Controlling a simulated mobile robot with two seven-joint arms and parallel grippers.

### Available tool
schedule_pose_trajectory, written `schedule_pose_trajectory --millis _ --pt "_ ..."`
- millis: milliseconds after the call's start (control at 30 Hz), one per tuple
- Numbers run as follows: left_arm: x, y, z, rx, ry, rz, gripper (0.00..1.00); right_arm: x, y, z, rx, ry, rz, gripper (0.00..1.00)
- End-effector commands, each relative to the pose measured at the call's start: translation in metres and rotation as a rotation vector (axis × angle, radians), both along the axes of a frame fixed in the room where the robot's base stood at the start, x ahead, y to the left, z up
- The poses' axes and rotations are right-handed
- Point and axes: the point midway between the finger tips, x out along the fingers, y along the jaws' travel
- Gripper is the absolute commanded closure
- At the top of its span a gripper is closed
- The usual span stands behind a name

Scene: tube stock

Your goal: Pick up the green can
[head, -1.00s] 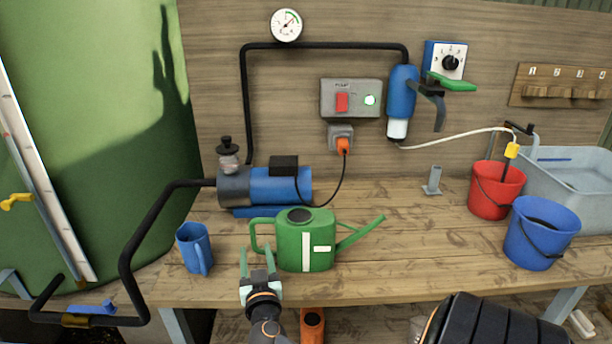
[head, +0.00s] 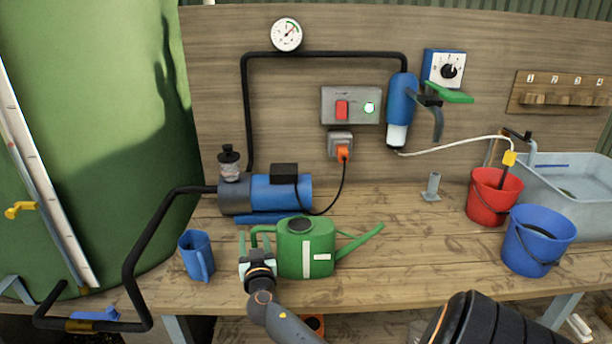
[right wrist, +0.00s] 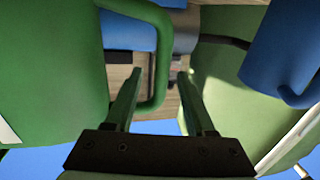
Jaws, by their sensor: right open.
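The green can (head: 306,250) is a watering can with a white stripe and label. It stands upright on the workbench, its spout to the right and its loop handle to the left. My right gripper (head: 257,246) is at the handle side, open. In the right wrist view, the can's body (right wrist: 50,75) fills the left, and the handle (right wrist: 162,60) stands between the two open green fingers. I cannot tell whether a finger touches it. My left gripper is not in view.
A blue jug (head: 197,257) stands close to the left of my right gripper. A blue pump (head: 275,192) sits behind the can. A red bucket (head: 493,197) and a blue bucket (head: 537,242) stand at the right. The wooden workbench (head: 410,240) is clear right of the spout.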

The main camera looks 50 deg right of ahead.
Motion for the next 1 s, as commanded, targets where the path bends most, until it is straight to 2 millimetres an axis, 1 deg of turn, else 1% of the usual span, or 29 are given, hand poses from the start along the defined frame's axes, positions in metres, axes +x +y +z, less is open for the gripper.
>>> schedule_pose_trajectory --millis 33,67,533,1000 --pt "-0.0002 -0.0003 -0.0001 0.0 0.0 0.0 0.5 -0.0002 0.0001 0.0 0.0 0.0 0.0 0.45" --pt "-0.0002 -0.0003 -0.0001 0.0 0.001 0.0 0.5 -0.0002 0.0001 0.0 0.0 0.0 0.0 0.48" --pt "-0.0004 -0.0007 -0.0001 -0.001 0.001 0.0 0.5 -0.0005 0.0004 -0.0001 0.0 0.0 0.0 1.0" --pt "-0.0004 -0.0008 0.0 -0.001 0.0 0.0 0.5 -0.0005 0.0004 -0.0002 0.001 0.001 -0.001 1.0"
